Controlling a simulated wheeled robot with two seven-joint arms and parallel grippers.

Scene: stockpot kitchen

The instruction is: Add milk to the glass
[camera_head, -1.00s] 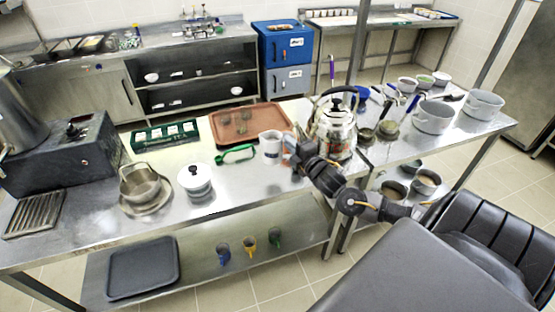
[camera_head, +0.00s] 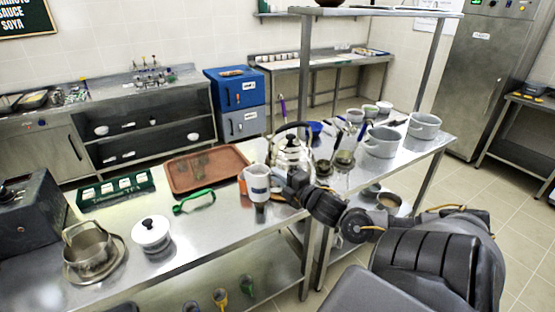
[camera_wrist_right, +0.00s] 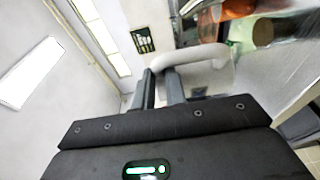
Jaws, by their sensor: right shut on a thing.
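A white jug (camera_head: 257,180) with a dark label is in the head view, near the front right corner of the brown tray. My right gripper (camera_head: 279,184) is shut on its handle, and the jug appears raised off the table. In the right wrist view the white handle (camera_wrist_right: 197,57) lies at the fingertips of my right gripper (camera_wrist_right: 163,78). Small clear glasses (camera_head: 201,160) stand on the brown tray (camera_head: 178,185). A dim shape below the jug may be its reflection or a glass; I cannot tell. The jug's contents are hidden. My left gripper is out of view.
A steel kettle (camera_head: 291,150) stands close behind my right gripper. An orange item (camera_head: 242,181) shows beside the jug. A green-handled tool (camera_head: 193,201) and a white lidded pot (camera_head: 151,234) are left of it. Bare table lies in front of the tool.

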